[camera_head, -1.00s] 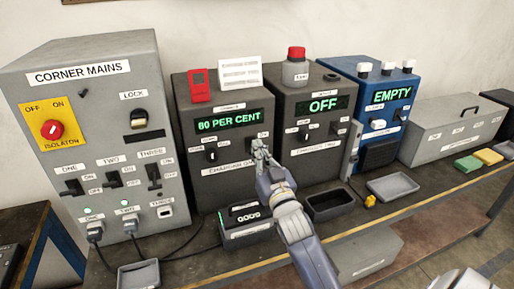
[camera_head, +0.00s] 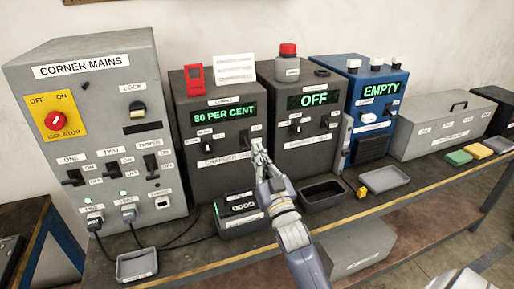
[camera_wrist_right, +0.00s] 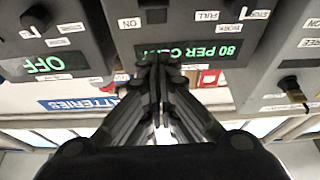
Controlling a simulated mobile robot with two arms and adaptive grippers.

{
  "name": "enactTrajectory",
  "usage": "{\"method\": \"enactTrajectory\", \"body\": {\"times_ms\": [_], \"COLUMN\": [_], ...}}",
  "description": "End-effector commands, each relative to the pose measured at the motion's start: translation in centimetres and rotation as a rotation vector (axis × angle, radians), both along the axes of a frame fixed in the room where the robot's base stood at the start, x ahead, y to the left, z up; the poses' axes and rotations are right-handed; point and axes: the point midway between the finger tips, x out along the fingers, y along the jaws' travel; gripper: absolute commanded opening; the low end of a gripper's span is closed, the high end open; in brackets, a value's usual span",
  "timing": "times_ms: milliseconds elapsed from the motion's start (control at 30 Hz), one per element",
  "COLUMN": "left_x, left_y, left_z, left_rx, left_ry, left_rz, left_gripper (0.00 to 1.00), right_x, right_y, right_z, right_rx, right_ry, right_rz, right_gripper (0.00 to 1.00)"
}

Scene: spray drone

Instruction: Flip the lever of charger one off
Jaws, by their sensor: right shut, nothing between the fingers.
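Charger one (camera_head: 190,112) is the dark grey box in the head view, with a green display reading 80 PER CENT (camera_head: 224,114). A small black knob (camera_head: 206,148) sits below the display on its left. My right gripper (camera_head: 258,146) is shut and empty, its tips at the lower right of charger one's front face. In the right wrist view the charger appears upside down, with the closed fingers (camera_wrist_right: 157,72) in front of the display (camera_wrist_right: 205,52). My left gripper is not seen.
A second dark charger (camera_head: 268,92) reading OFF stands close on the right, then a blue box (camera_head: 388,78) reading EMPTY. The grey corner mains cabinet (camera_head: 105,130) stands left. A small dark unit (camera_head: 242,222) and a black tray (camera_head: 322,196) lie in front on the bench.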

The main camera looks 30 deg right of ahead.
Motion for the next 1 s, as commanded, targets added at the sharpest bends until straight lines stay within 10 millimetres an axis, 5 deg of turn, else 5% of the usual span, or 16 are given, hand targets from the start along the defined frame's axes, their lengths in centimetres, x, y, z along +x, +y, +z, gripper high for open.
{"method": "enactTrajectory", "body": {"times_ms": [167, 333, 1000], "left_x": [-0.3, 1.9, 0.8], "left_y": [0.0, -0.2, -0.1], "left_z": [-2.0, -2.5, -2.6], "left_rx": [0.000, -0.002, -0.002], "left_ry": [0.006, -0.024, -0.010], "left_rz": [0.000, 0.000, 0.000], "left_gripper": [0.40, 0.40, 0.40], "right_x": [-2.0, -3.2, -3.7], "right_y": [0.5, 0.7, 0.8], "right_z": [-3.5, -5.1, -5.5], "right_rx": [0.000, -0.001, -0.002], "right_ry": [-0.001, -0.002, -0.004], "right_rz": [-0.001, -0.001, 0.000], "right_gripper": [0.00, 0.00, 0.00]}}
